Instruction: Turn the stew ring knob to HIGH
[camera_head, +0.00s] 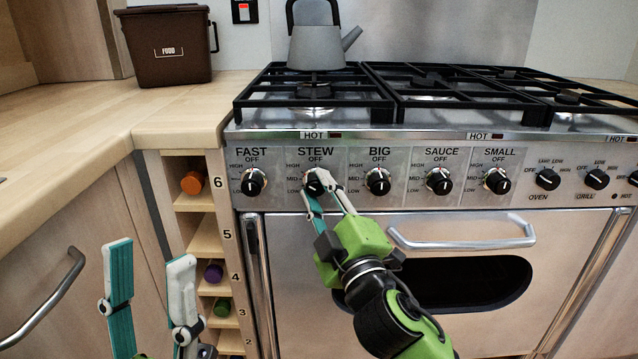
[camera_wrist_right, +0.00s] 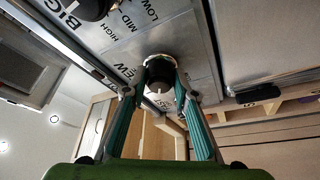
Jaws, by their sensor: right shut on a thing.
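The stew ring knob (camera_head: 316,184) is black and sits under the STEW label on the cooker's front panel, with OFF above it and HIGH, MID and LOW marked on its left. My right gripper (camera_head: 318,181) is at this knob, its two fingers shut on it and partly hiding it. In the right wrist view the knob (camera_wrist_right: 160,77) sits between the two fingertips, with a white mark on its face. I cannot tell for certain which setting the mark points to. My left gripper (camera_head: 150,285) is open and empty, low at the left in front of the cabinet.
The fast knob (camera_head: 252,181) and big knob (camera_head: 378,181) flank the stew knob. The oven door handle (camera_head: 465,236) is below right. A grey kettle (camera_head: 318,45) stands on the back left ring. A brown food bin (camera_head: 168,48) is on the counter. A bottle rack (camera_head: 207,240) is at left.

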